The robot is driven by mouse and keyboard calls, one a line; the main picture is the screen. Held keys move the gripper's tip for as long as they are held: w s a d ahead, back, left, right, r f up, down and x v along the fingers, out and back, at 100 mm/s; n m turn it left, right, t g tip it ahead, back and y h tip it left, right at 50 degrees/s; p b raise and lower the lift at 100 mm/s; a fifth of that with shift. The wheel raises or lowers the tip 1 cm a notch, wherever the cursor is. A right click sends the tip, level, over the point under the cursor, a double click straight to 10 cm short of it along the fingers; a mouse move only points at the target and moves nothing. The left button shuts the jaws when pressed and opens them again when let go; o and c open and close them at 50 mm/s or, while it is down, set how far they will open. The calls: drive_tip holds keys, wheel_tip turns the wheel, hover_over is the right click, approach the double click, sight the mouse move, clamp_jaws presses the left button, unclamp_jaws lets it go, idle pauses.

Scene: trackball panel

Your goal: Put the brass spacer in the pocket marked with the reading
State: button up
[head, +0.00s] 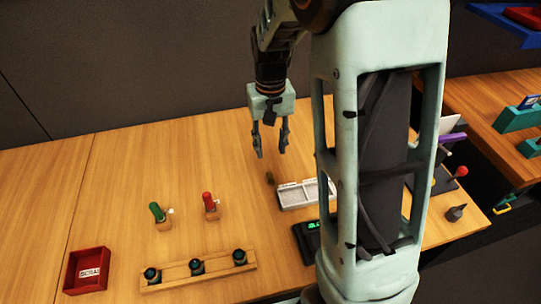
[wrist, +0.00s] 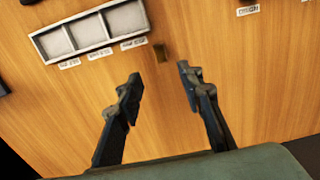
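The small brass spacer (head: 270,178) stands on the wooden table beside the left end of the pale pocket tray (head: 281,199). In the wrist view the spacer (wrist: 160,52) is just beyond my fingertips, between their lines, and apart from the tray (wrist: 107,22). The tray shows three empty pockets, each with a white label (wrist: 100,54) too small to read surely. A dark device with a green lit display (head: 313,226) stands in front of the tray, partly hidden by my arm; its reading is not legible. My gripper (head: 271,153) is open and empty above the spacer; it also shows in the wrist view (wrist: 159,78).
A green-handled item (head: 157,212) and a red-handled one (head: 208,202) stand to the left. A wooden rack with several dark knobs (head: 197,267) lies in front. A red scrap bin (head: 87,269) is at the far left. The table behind them is clear.

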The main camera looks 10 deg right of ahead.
drive_tip(key=shift+o, duration=0.7)
drive_tip(key=shift+d+m, duration=0.15)
drive_tip(key=shift+m, duration=0.15)
drive_tip(key=m+y+b, duration=0.4)
drive_tip(key=m+b, duration=0.2)
drive_tip(key=m, duration=1.1)
approach(271, 176)
drive_tip(key=b+x, duration=0.1)
drive_tip(key=x, duration=0.7)
drive_tip(key=shift+f+b, duration=0.35)
drive_tip(key=shift+b, duration=0.05)
drive_tip(key=shift+c, duration=0.6)
clamp_jaws()
